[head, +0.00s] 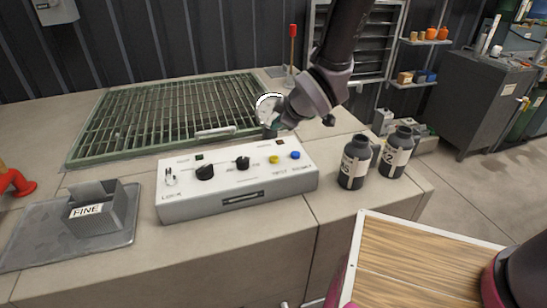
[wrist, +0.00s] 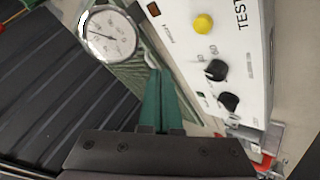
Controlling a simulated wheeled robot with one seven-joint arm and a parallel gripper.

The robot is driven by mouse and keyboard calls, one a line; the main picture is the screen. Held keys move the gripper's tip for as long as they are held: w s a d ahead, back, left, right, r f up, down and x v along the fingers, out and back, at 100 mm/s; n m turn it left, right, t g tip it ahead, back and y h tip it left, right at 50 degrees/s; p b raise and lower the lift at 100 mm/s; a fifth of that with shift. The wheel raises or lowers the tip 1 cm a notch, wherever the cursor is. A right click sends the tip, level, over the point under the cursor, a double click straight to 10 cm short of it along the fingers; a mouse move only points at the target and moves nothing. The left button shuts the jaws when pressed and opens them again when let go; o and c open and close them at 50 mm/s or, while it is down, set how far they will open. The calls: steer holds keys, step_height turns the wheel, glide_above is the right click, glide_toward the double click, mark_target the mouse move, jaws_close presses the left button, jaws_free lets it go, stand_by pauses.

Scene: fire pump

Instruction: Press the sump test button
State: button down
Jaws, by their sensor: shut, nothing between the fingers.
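The white control box (head: 240,195) sits on the counter. A yellow button (head: 274,159) and a blue button (head: 295,155) are at the right of its top. In the wrist view the yellow button (wrist: 203,23) shows near the top, with the word TEST beside it; the blue one is out of that view. The small lettering is mostly too blurred to read. My gripper (head: 270,132) has its teal fingers closed together, empty, behind the box's back edge. The fingers (wrist: 161,76) also show in the wrist view, apart from the buttons.
A dial gauge (head: 268,106) stands right by my gripper. Two dark knobs (head: 205,172) are left of the buttons. Two dark bottles (head: 354,163) stand right of the box. A green grate (head: 165,110) lies behind it, and a grey FINE bin (head: 97,217) is left.

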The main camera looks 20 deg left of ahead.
mark_target(277, 159)
step_height(277, 159, down, 8)
steer(key=shift+f, duration=0.1)
stand_by(0.4)
steer(key=shift+f, duration=0.1)
stand_by(1.9)
steer(key=shift+f, duration=0.3)
steer(key=shift+f, duration=0.55)
stand_by(0.5)
steer(key=shift+r, duration=1)
steer(key=shift+r, duration=2.5)
steer(key=shift+d, duration=0.1)
